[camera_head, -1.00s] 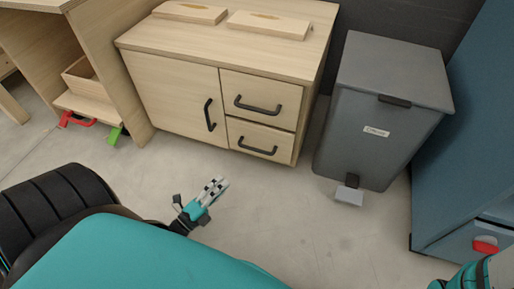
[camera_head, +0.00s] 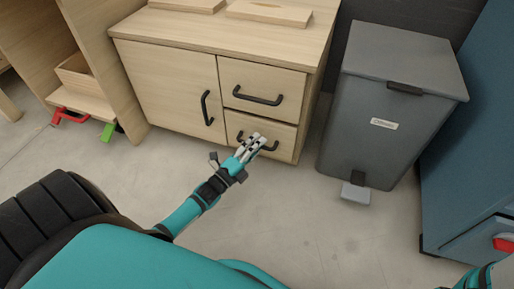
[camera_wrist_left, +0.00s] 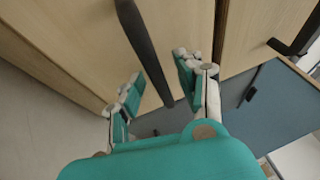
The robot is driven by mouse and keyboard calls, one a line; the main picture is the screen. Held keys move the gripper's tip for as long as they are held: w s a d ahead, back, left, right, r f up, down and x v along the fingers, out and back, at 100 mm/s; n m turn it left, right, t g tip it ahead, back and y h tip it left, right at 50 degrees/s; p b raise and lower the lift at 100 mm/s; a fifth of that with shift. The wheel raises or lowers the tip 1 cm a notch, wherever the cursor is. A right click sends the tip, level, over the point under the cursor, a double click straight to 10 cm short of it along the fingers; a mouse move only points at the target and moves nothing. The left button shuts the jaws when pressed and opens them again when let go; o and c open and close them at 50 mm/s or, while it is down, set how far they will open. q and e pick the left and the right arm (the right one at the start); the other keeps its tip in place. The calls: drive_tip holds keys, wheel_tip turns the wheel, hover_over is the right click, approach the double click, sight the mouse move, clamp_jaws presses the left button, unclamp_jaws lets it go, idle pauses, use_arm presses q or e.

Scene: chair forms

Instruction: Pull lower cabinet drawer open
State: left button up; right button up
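The wooden cabinet has a lower drawer (camera_head: 283,144) at its bottom right, closed, with a black bar handle (camera_head: 273,147). My left gripper (camera_head: 256,142) is in front of this drawer and hides part of the handle. In the left wrist view, my left gripper (camera_wrist_left: 158,68) is open, with its teal-padded fingers apart. A dark handle bar (camera_wrist_left: 143,40) runs between the fingers in that view, with no clear contact. My right gripper is not in view; only a teal piece of my right arm shows at the bottom right.
The upper drawer (camera_head: 262,87) with its own handle is closed above. A cabinet door (camera_head: 168,85) is at left. A grey pedal bin (camera_head: 385,110) stands close on the right, beside a blue cabinet (camera_head: 468,150). The floor (camera_head: 310,220) in front is clear.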

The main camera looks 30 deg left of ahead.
use_arm(q)
clamp_jaws()
idle(0.3)
idle(0.3)
